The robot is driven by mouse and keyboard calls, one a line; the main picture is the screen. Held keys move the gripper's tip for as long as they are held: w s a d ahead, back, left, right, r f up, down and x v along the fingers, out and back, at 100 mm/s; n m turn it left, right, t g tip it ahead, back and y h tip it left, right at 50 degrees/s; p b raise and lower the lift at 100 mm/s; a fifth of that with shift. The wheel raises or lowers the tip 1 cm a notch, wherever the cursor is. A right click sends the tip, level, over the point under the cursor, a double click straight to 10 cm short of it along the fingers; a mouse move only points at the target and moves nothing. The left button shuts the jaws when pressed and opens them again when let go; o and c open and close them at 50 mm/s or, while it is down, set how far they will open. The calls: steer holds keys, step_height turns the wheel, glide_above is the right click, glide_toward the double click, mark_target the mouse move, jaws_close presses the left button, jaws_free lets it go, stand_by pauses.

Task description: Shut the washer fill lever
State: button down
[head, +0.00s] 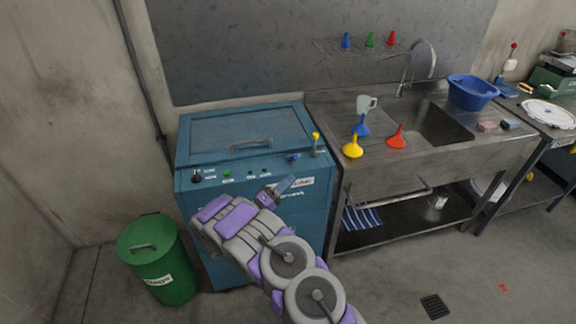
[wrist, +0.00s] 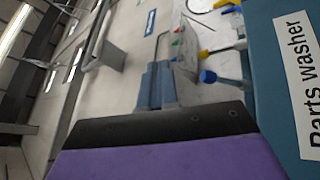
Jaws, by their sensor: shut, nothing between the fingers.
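The blue parts washer (head: 255,215) stands against the wall, and its "Parts washer" label also shows at the right of the wrist view (wrist: 302,85). At the right of its front top edge are a blue-ended lever (head: 294,156) and an upright yellow-topped one (head: 316,138). I cannot read which is the fill lever.
A lid with a handle (head: 250,145) covers the washer. A green bin (head: 158,260) stands at its left. The steel sink bench (head: 375,175) at the right carries a yellow funnel (head: 353,147), a red funnel (head: 396,138) and a blue basin (head: 472,92).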

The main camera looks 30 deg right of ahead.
steer(key=w+a+f+n+t+y, duration=0.1)
steer(key=w+a+f+n+t, duration=0.1)
steer(key=w+a+f+t, duration=0.35)
steer(key=shift+t+y, duration=0.25)
steer(key=shift+y, duration=0.05)
steer(key=x, duration=0.3)
steer(key=f+b+x, duration=0.1)
steer(key=x, duration=0.3)
steer(key=s+d+b+x, duration=0.1)
steer(key=x, duration=0.3)
steer(key=shift+d+f, duration=0.25)
steer(key=shift+r, duration=0.15)
